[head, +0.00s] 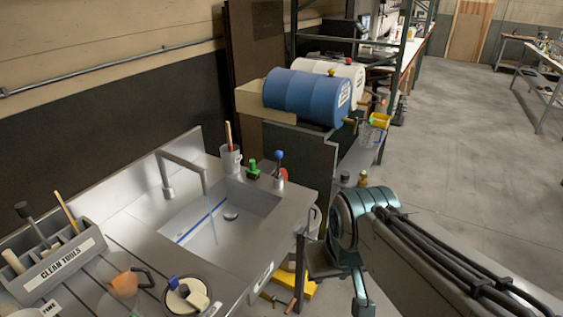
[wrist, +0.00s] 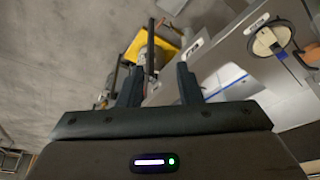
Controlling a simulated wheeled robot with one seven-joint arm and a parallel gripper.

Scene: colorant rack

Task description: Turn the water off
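The grey metal faucet (head: 183,168) rises at the back of the steel sink (head: 222,212). A thin pale stream of water (head: 212,222) falls from its spout into the basin. On the sink's right rim stand a lever with a blue ball (head: 279,155) and a green knob-like part (head: 253,169). Which one controls the water is unclear. My gripper (head: 329,286) is to the right of the sink counter, pointing down, apart from the faucet and lever. In the wrist view my gripper (wrist: 158,82) has its two fingers spread, with nothing held between them.
The clean tools holder (head: 62,265) and a round container (head: 187,296) stand on the counter's left and front. A blue barrel (head: 305,96) lies beyond. A yellow object (head: 300,284) is low beside the counter. Floor at right is open.

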